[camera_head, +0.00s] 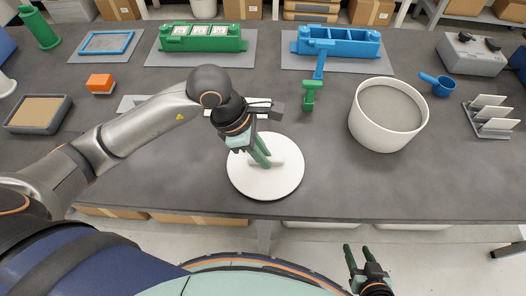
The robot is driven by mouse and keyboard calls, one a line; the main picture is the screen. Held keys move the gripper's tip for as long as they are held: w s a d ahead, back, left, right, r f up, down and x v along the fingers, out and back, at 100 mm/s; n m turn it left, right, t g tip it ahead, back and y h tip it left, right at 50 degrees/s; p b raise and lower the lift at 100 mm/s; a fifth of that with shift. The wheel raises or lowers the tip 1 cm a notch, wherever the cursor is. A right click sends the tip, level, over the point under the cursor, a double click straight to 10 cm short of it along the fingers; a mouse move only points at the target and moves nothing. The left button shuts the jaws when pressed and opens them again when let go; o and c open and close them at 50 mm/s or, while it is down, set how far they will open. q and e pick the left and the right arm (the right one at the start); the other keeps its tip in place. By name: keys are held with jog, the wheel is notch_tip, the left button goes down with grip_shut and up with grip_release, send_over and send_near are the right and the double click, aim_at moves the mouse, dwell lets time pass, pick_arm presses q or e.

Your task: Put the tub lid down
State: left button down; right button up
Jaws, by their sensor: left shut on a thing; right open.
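The tub lid (266,182) is a round white disc with a raised bar handle in its middle. It is over the front middle part of the dark table, near the front edge. My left gripper (265,162) reaches in from the left and is shut on the lid's handle, which its green fingers partly hide. I cannot tell whether the lid touches the table. My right gripper (358,254) is open and empty, low in front of the table's front edge. An open white tub (355,128) with grey contents stands on the table to the right of the lid.
A green and blue tool (312,88) lies behind the lid. A blue scoop (440,84) and a rack with white plates (490,118) stand right of the tub. A grey tray (40,114) and an orange block (100,83) are at left. The table's front right is bare.

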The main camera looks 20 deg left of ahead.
pick_arm(q)
jog(key=shift+f, duration=0.15)
jog(key=c, duration=0.8)
grip_release()
jog(key=shift+c, duration=0.2)
jog(key=v, duration=1.2)
